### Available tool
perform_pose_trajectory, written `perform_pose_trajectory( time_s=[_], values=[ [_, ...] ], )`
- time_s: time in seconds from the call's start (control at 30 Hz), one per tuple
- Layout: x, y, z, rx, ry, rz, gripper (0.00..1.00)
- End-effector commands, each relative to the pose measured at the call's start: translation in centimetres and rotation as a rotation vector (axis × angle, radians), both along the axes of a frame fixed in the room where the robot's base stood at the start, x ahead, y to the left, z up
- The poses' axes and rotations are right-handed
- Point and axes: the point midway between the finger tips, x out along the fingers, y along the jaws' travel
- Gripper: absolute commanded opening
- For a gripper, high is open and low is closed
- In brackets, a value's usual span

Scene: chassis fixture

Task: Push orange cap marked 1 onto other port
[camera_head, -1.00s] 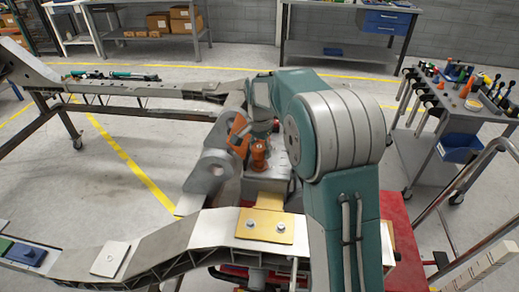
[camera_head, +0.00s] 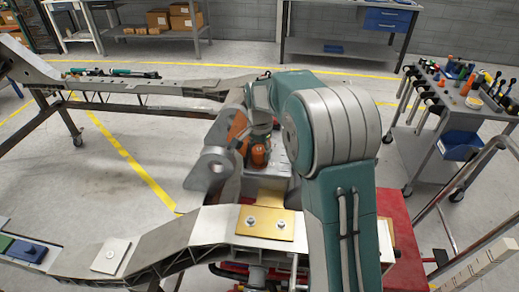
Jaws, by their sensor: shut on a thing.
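An orange cap (camera_head: 259,156) shows at the center of the view, just below the end of my arm. It is above or at the grey metal block (camera_head: 279,168) between the chassis rails; I cannot tell whether it touches a port. My gripper (camera_head: 260,143) points down and is shut on this cap, its fingers small and partly hidden by my own arm. The mark 1 cannot be read. No port can be made out clearly; the area behind my forearm is hidden.
A grey bracket with a round hole (camera_head: 215,169) stands just left of the cap. An orange plate (camera_head: 237,125) stands close behind. A yellow plate with two bolts (camera_head: 265,223) lies on the near rail. A tool cart (camera_head: 455,125) stands at right.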

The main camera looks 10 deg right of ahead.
Motion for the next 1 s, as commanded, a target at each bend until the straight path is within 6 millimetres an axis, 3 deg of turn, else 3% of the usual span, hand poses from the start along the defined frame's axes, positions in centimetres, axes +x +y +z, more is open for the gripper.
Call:
perform_pose_trajectory(
  time_s=[1.0],
  values=[
    [0.0, 0.0, -1.3, 0.000, 0.003, 0.000, 0.38]
  ],
)
